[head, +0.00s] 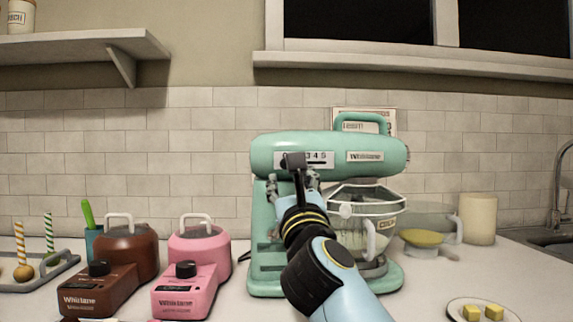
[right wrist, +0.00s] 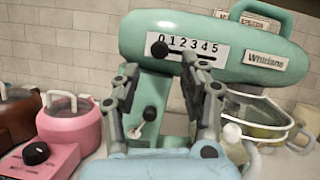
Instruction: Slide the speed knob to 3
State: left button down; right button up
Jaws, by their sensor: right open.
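The mint-green stand mixer (head: 330,150) stands against the tiled wall. The black round speed knob (right wrist: 159,48) sits at the left end of the slot, under 0. In the head view the scale (head: 321,160) is partly covered by a dark part of my right arm. My right gripper (right wrist: 160,65) is open and empty, its fingers in front of the mixer, just below the scale and apart from the knob. The left gripper is out of view.
A glass bowl (head: 365,213) hangs under the head. Pink (head: 200,245) and brown (head: 125,250) appliances stand left. A plate with yellow cubes (head: 483,312) is at front right.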

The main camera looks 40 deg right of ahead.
jog(key=x, duration=0.5)
jog(key=shift+w+d+r, duration=0.1)
jog(key=shift+w, duration=0.15)
grip_shut()
